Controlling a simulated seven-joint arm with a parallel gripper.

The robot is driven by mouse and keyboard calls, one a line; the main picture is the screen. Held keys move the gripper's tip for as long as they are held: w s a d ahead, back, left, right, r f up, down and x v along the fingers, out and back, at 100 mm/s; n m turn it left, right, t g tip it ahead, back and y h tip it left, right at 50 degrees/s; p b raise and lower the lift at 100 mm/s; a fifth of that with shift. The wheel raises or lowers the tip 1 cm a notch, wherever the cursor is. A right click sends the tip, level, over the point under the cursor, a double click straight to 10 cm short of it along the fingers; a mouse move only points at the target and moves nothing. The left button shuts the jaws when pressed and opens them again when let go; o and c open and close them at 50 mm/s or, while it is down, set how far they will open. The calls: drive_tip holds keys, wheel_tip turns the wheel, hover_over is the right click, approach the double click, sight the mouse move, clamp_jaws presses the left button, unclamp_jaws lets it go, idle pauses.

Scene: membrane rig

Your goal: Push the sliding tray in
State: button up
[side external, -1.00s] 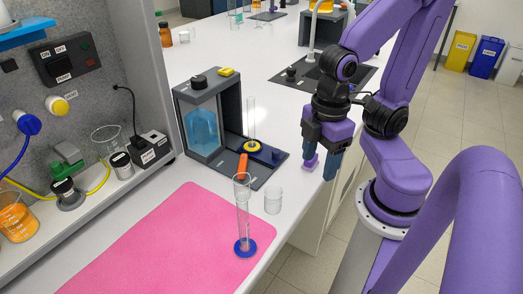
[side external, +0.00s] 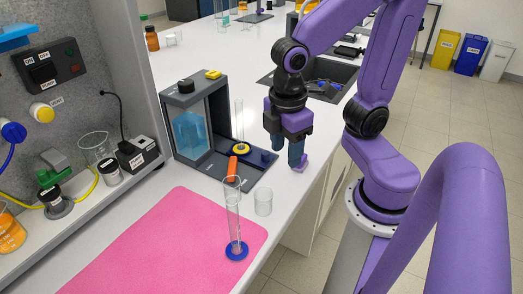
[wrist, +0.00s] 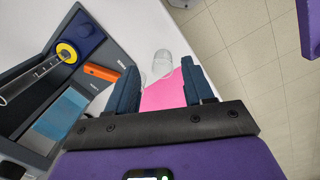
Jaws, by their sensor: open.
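The membrane rig (side external: 212,78) is a dark grey frame with a blue tank (side external: 188,133), standing at the left of the bench. Its dark sliding tray (side external: 259,181) extends out at the right, bearing a blue block, a yellow ring (side external: 240,150) and a clear upright tube. An orange piece (side external: 232,166) is at the tray's front; it also shows in the wrist view (wrist: 101,73). My gripper (side external: 297,158) appears just right of the tray, pointing down, not visibly touching it. In the wrist view my gripper (wrist: 160,66) is open and empty, its dark fingers apart.
A clear cylinder on a blue base (side external: 236,250) stands on the pink mat (side external: 165,245) in front of the rig. A small beaker (side external: 263,202) stands near the bench edge. A sink (side external: 325,72) lies behind my gripper. Floor is at the right.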

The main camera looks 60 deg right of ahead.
drive_tip(key=w+d+r+h, duration=0.1)
drive_tip(key=w+r+h, duration=0.1)
drive_tip(key=w, duration=0.6)
drive_tip(key=g+h, duration=0.1)
drive_tip(key=g, duration=0.1)
approach(265, 153)
drive_tip(key=x, duration=0.8)
drive_tip(key=shift+d+f, duration=0.15)
drive_tip(key=shift+f, duration=0.25)
